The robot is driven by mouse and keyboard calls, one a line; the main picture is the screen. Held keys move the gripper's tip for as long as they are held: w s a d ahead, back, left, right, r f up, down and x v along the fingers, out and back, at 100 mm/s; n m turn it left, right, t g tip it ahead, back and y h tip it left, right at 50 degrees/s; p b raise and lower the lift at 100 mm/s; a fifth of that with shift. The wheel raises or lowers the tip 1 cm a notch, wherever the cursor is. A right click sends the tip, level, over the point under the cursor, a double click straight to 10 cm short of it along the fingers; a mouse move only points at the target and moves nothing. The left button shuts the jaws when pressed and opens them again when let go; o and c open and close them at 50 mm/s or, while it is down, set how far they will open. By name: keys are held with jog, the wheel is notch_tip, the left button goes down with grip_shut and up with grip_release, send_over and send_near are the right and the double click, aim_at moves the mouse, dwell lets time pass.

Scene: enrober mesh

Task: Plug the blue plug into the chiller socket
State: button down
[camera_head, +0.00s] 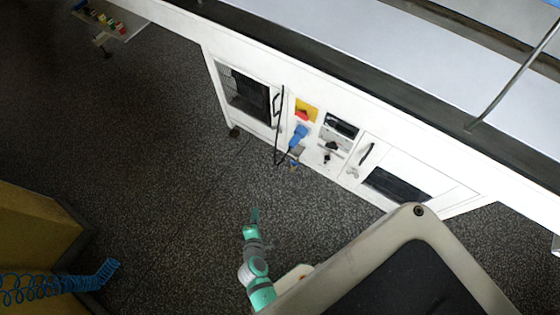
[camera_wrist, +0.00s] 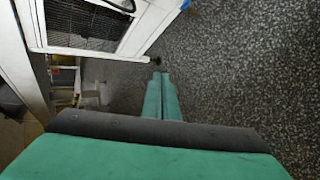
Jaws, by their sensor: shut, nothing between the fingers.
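The blue plug (camera_head: 298,136) shows on the front of the white machine, just below a yellow plate with a red knob. I cannot tell whether it sits in a socket or in a holder. The chiller socket cannot be made out for sure; it may be behind the blue piece. A bit of blue (camera_wrist: 186,4) at the top edge of the wrist view may be the same plug. My gripper (camera_head: 255,214) is over the floor in front of the machine, well apart from the plug. Its green fingers (camera_wrist: 161,76) are together and empty.
The white machine (camera_head: 240,58) has a black grille, a dark cable (camera_head: 278,140), a small display (camera_head: 340,126) and door handles. A yellow block (camera_head: 35,235) with a coiled blue hose (camera_head: 60,284) stands at left. The dark floor between is clear.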

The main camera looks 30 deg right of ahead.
jog(key=w+d+f+n+g+h, duration=0.2)
jog(key=w+d+n+h, duration=0.2)
jog(key=w+d, duration=0.45)
jog(key=n+g+h, duration=0.1)
jog(key=n+h, duration=0.3)
send_near(291, 147)
jog(key=d, duration=0.1)
jog(key=shift+w+x, duration=0.15)
jog(key=shift+x, duration=1.15)
jog(key=shift+w+x, duration=0.15)
jog(key=shift+x, duration=1.15)
jog(key=shift+s+f, duration=0.1)
jog(key=shift+d, duration=0.2)
jog(key=v, duration=1.3)
jog(key=shift+a, duration=0.3)
